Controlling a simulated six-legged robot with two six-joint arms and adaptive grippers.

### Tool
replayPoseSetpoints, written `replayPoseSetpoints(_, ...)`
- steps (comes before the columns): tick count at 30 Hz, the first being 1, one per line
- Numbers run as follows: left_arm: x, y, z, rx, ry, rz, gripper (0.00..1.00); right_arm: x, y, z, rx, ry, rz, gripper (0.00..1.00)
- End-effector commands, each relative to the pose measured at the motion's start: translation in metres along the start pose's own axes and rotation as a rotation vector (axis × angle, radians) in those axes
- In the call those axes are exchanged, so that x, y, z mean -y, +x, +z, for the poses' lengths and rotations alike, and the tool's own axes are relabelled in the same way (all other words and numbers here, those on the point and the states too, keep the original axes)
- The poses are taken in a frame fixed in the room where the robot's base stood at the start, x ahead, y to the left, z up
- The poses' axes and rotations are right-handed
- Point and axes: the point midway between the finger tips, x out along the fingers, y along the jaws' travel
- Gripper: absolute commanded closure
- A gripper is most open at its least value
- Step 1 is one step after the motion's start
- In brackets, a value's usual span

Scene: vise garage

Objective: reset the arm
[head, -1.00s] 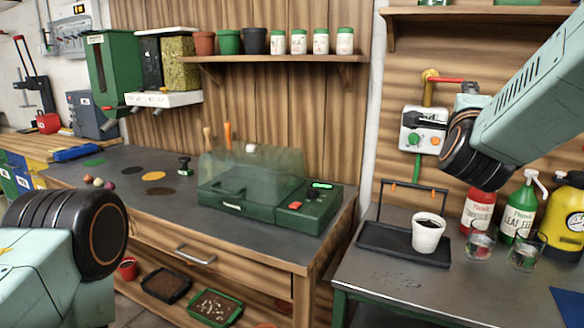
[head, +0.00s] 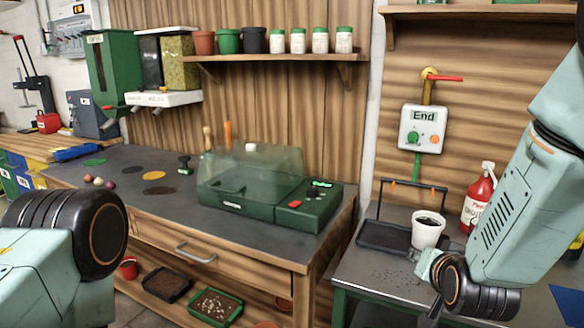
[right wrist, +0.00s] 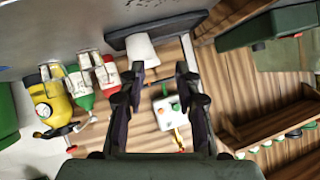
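My right arm comes down at the right of the head view, its wrist low in front of the right bench. In the right wrist view my right gripper (right wrist: 161,72) has its two dark fingers spread wide with nothing held between them. A white wall box (head: 422,129), reading "End", shows beyond the fingers in that view (right wrist: 168,112). Only a rounded joint and link of my left arm show at the lower left of the head view. My left gripper is out of sight.
A white pot (head: 428,231) with dark fill stands on a black tray (head: 378,236) close to my right wrist. A red bottle (head: 477,200) is partly behind my right arm. A green machine with a clear lid (head: 250,180) sits on the left bench.

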Motion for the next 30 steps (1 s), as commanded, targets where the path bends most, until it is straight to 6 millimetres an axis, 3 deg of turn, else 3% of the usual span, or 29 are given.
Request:
replayPoseSetpoints(1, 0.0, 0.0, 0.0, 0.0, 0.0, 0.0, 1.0, -0.013, -0.001, 0.036, 0.08, -0.063, 0.016, 0.67)
replayPoseSetpoints(3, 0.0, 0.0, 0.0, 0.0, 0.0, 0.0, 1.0, -0.028, -0.007, 0.08, 0.183, -0.146, 0.028, 0.67)
replayPoseSetpoints(8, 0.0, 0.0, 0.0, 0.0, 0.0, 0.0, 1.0, -0.065, -0.032, 0.174, 0.418, -0.304, 0.038, 0.67)
replayPoseSetpoints(12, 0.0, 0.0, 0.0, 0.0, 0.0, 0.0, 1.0, -0.098, -0.07, 0.251, 0.627, -0.395, 0.039, 0.67)
replayPoseSetpoints(18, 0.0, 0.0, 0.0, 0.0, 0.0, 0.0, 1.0, -0.144, -0.141, 0.343, 0.901, -0.43, 0.062, 0.67)
replayPoseSetpoints(21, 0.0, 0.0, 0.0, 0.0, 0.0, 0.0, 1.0, -0.162, -0.169, 0.372, 0.994, -0.428, 0.086, 0.67)
replayPoseSetpoints(24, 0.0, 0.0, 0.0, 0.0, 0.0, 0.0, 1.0, -0.172, -0.184, 0.389, 1.045, -0.425, 0.101, 0.67)
replayPoseSetpoints(30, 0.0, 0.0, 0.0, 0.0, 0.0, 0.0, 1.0, -0.177, -0.193, 0.397, 1.071, -0.424, 0.109, 0.67)
